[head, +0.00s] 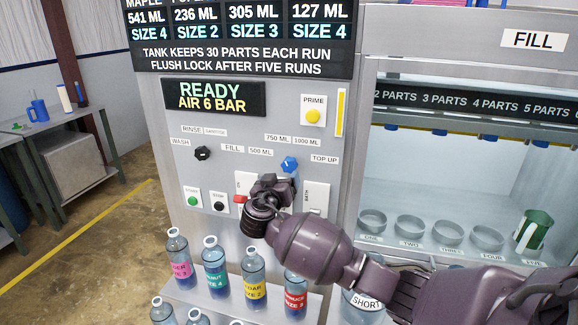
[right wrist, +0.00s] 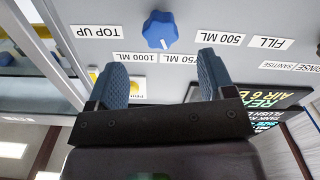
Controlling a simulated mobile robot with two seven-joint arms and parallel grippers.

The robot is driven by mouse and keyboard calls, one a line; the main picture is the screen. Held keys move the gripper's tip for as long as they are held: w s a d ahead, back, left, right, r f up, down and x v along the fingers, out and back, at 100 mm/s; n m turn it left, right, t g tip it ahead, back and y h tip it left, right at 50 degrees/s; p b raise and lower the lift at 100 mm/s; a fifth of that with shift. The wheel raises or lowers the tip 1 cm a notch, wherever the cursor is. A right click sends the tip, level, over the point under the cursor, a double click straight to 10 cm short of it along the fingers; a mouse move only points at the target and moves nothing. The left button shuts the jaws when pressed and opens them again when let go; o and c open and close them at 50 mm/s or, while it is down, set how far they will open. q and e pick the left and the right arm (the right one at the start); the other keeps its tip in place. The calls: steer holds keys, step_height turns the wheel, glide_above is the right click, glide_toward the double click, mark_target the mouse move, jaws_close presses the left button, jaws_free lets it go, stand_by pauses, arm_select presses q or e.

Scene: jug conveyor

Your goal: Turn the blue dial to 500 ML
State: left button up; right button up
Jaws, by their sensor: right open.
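The blue dial (head: 289,164) is on the grey panel under the 750 ML and 1000 ML labels; the 500 ML label (head: 260,151) is left of it. In the upside-down right wrist view the dial (right wrist: 158,30) is ahead of my fingers, and a pale mark on its rim faces between 750 ML (right wrist: 180,60) and 1000 ML (right wrist: 135,57). My right gripper (head: 272,187) is just below the dial in the head view. In the wrist view its fingers (right wrist: 163,78) are open and empty, apart from the dial. My left gripper is not in view.
A black WASH knob (head: 202,153), a green button (head: 193,198) and a yellow PRIME button (head: 313,116) are on the panel. Several labelled bottles (head: 215,265) stand on a shelf below. A glass-fronted FILL bay with a green-striped jug (head: 535,230) is right.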

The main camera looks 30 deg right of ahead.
mark_target(288, 168)
steer(key=p+x, duration=0.1)
steer(key=x, duration=0.7)
steer(key=shift+w+d, duration=0.1)
steer(key=c, duration=0.9)
